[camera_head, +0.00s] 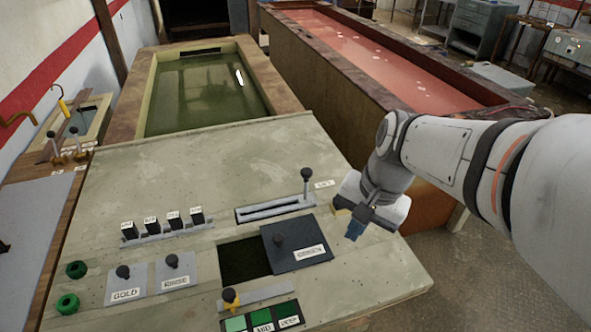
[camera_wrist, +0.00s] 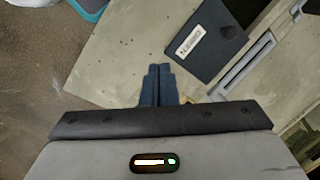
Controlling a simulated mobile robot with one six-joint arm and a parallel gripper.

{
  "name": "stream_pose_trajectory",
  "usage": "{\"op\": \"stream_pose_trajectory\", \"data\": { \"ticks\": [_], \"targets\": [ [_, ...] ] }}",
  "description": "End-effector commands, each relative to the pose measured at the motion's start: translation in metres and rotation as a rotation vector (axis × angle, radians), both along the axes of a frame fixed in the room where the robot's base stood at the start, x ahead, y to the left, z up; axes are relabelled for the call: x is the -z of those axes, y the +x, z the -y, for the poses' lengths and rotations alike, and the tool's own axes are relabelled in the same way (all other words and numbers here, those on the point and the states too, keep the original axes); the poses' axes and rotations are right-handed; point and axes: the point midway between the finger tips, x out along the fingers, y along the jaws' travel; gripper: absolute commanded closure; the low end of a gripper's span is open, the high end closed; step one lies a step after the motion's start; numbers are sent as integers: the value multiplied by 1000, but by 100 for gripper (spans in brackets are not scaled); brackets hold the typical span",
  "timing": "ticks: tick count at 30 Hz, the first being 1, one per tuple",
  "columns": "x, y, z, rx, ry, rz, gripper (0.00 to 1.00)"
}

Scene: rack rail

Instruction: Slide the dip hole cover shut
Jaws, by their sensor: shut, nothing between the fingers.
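A slot with an upright lever (camera_head: 306,182) lies just behind the cover. Switches (camera_head: 172,220) and two small knobbed plates (camera_head: 175,272) are to the left. Green and red tanks stand behind.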

Motion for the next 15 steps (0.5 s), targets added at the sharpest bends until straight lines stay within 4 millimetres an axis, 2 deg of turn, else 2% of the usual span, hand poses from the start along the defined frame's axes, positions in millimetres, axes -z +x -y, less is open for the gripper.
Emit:
{"op": "stream_pose_trajectory", "data": {
  "ticks": [1, 6, 12, 15],
  "targets": [
    [8, 13, 0, 116, 64, -72, 100],
    [19, 53, -3, 477, 273, -303, 100],
    [26, 87, 0, 736, 431, -492, 100],
    [28, 96, 1, 793, 468, -539, 100]
  ]
}}
